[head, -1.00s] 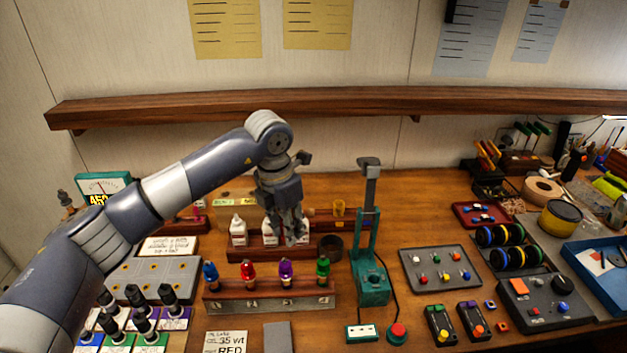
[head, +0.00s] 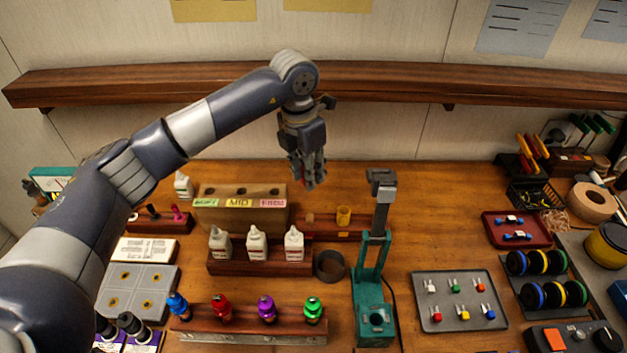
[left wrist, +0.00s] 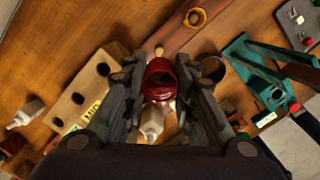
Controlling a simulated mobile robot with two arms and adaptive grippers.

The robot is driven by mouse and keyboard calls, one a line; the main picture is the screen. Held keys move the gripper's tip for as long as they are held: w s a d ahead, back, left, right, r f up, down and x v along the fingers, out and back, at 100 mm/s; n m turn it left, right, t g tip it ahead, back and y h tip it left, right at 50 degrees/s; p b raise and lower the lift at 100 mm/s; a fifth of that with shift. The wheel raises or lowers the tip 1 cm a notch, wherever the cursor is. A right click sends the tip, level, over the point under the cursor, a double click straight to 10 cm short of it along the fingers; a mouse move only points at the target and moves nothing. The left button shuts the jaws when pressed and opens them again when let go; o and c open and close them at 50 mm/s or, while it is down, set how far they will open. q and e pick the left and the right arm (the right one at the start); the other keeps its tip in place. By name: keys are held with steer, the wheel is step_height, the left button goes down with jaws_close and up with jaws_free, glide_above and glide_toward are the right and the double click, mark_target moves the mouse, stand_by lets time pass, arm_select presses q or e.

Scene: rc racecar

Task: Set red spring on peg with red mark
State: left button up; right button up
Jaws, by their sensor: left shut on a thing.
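My left gripper (head: 312,182) is shut on the red spring (left wrist: 159,80), which sits between the fingers in the left wrist view. In the head view the fingers hang down above the back of the bench, and the spring is mostly hidden by them. A wooden rail (head: 366,229) lies behind the white bottles and carries a yellow spring (head: 343,215), which also shows in the left wrist view (left wrist: 194,18). A short stub (head: 310,217) stands on the rail left of the yellow spring. I cannot make out a red mark. My right gripper is not in view.
A wooden block with holes and coloured labels (head: 240,207) stands left of the rail. White bottles (head: 256,244) stand in front, beside a dark round cup (head: 329,265). A tall green press (head: 374,285) stands to the right.

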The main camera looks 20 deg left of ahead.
arm_select(q)
step_height(320, 180, down, 6)
steer(key=shift+r, duration=0.15)
steer(key=shift+s+f, duration=0.1)
steer(key=shift+f, duration=0.5)
steer(key=shift+w+f, duration=0.25)
steer(key=shift+w, duration=0.15)
steer(key=shift+s+r+b, duration=0.1)
steer(key=shift+s+b, duration=0.05)
steer(key=shift+b, duration=0.55)
step_height(320, 180, down, 3)
steer(key=b, duration=0.2)
steer(key=shift+b, duration=0.3)
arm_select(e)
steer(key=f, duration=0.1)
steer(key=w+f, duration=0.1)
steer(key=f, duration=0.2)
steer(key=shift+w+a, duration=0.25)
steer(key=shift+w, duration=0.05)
